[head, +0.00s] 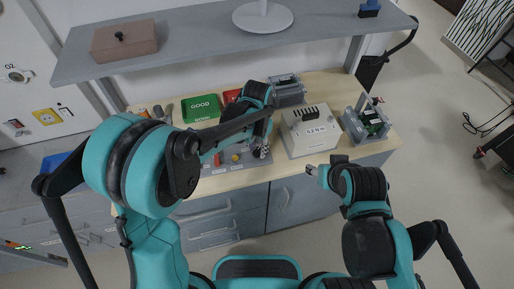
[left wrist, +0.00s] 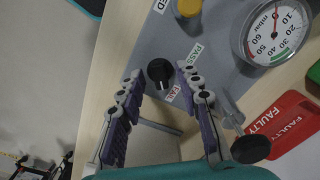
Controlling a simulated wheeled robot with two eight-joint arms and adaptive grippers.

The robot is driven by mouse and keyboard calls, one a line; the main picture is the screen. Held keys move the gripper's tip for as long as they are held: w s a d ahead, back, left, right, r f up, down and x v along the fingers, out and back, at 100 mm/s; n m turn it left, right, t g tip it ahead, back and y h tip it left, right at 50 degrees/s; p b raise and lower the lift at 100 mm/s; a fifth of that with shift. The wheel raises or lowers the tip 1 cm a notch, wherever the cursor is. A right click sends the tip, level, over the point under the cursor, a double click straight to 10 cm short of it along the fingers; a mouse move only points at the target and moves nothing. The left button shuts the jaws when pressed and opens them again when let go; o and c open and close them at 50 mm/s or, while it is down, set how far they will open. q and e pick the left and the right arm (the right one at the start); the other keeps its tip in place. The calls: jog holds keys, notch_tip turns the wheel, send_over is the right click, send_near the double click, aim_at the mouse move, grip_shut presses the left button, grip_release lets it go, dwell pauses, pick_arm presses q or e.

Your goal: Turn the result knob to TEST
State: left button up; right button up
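In the left wrist view a round black knob (left wrist: 160,72) stands on the grey panel (left wrist: 215,75), beside small PASS and FAIL labels. I cannot make out a TEST label or the knob's pointer. My left gripper (left wrist: 167,88) is open, its two purple-padded fingers apart on either side of the knob's near side, with nothing between them gripped. In the head view the left gripper (head: 262,148) hangs over the right end of the panel (head: 232,162) and partly hides it. My right gripper (head: 312,170) is in front of the bench's front edge; its fingers are too small to judge.
A pressure gauge (left wrist: 275,30), a yellow button (left wrist: 188,8), a black-knobbed lever (left wrist: 250,148) and a red FAULTY tray (left wrist: 285,122) surround the knob. A green GOOD tray (head: 200,107), a white box (head: 310,132) and a grey device (head: 367,122) stand on the bench. A shelf (head: 190,40) overhangs it.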

pick_arm(q)
grip_shut()
jog(key=shift+n, duration=0.3)
jog(key=n, duration=0.4)
jog(key=shift+n, duration=2.6)
